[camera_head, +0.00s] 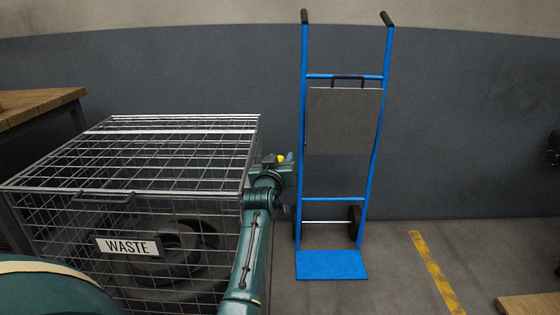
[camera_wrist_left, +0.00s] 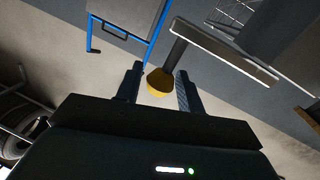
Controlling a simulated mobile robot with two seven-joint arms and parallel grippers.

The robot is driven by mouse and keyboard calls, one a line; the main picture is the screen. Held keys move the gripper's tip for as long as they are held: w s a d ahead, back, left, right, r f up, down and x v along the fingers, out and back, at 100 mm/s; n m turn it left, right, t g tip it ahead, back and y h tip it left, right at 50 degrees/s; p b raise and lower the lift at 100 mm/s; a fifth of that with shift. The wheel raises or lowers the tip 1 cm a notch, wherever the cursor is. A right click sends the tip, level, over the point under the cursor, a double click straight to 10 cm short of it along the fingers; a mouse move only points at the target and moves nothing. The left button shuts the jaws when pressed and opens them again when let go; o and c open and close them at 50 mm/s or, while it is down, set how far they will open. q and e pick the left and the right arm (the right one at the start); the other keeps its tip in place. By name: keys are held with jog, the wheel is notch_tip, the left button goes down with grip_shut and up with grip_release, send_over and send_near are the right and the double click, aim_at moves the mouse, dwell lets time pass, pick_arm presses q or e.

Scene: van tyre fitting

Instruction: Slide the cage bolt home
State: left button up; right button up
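The wire waste cage (camera_head: 178,117) stands at the left in the head view, with its lid down. A yellow knob (camera_head: 281,158) shows beside the cage's back right corner; I take it for the bolt's handle. My left gripper (camera_head: 284,164) is at this knob. In the left wrist view the yellow knob (camera_wrist_left: 158,83) on its dark stem lies between the two fingers of my left gripper (camera_wrist_left: 157,80). The fingers are apart, with a narrow gap showing at the left of the knob. The bolt's seat is hidden. My right gripper is out of view.
A blue hand truck (camera_head: 332,265) with a grey panel (camera_head: 343,121) stands against the wall, right of the cage. A wooden bench (camera_head: 38,103) is at the far left. Tyres (camera_head: 165,250) lie inside the cage.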

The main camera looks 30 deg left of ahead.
pick_arm(q)
grip_shut()
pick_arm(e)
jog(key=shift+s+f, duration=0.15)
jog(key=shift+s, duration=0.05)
pick_arm(q)
jog(key=a, duration=0.1)
jog(key=s+a+p, duration=0.2)
jog(key=a, duration=0.1)
jog(key=shift+s, duration=0.25)
jog(key=shift+a, duration=0.1)
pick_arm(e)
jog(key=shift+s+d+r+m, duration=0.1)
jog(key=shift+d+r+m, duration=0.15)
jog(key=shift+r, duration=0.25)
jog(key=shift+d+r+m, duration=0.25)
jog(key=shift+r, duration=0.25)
pick_arm(q)
jog(key=shift+o, duration=1.3)
grip_release()
jog(key=shift+s+a, duration=0.1)
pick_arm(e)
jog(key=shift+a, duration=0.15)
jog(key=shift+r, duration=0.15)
